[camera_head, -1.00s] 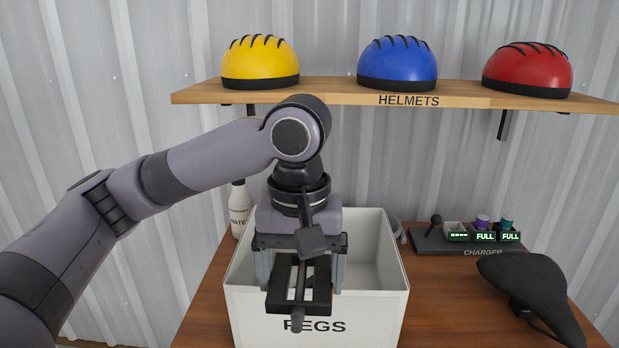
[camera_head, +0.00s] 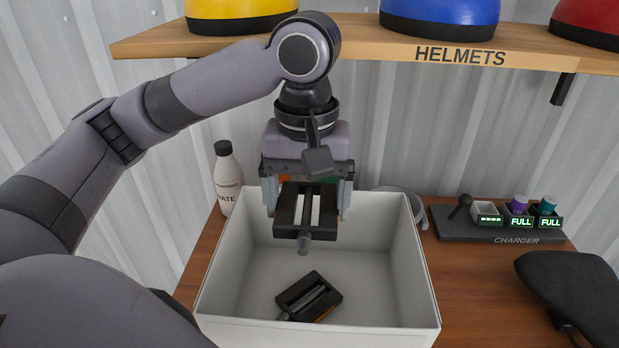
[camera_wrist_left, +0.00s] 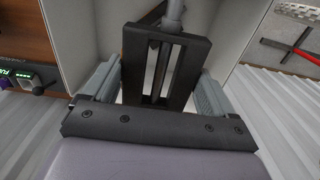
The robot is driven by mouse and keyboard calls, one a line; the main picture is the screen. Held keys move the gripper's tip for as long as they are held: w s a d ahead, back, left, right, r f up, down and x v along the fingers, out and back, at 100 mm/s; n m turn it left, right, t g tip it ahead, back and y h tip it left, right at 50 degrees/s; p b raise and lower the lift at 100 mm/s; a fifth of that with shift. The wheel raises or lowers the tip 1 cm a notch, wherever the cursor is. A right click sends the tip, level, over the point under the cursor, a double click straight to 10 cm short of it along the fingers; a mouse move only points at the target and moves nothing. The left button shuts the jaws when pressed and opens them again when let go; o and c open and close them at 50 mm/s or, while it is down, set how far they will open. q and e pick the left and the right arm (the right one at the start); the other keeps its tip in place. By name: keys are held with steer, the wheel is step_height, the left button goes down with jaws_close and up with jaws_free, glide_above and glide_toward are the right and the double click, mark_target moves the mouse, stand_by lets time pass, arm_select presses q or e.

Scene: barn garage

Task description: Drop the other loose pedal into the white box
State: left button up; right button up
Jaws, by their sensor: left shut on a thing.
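My left gripper (camera_head: 308,195) is shut on a black pedal (camera_head: 291,211), whose metal axle points down toward the front. The held pedal also shows between the fingers in the left wrist view (camera_wrist_left: 188,75). It hangs over the back part of the open white box (camera_head: 425,290). Another black pedal (camera_head: 296,299) lies on the box floor near the front, apart from the held one. My right gripper is not in view.
A white bottle (camera_head: 228,178) stands behind the box's left back corner. A charger (camera_head: 490,225) with small coloured items and a black saddle (camera_head: 575,290) are on the wooden bench at right. The helmet shelf (camera_head: 350,43) runs above, behind my arm.

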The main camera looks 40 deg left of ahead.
arm_select(q)
steer(key=shift+w+a+f, duration=0.1)
steer(key=shift+w+f, duration=0.05)
steer(key=shift+f, duration=2.8)
steer(key=o, duration=0.9)
step_height(320, 180, up, 7)
steer(key=shift+r, duration=0.1)
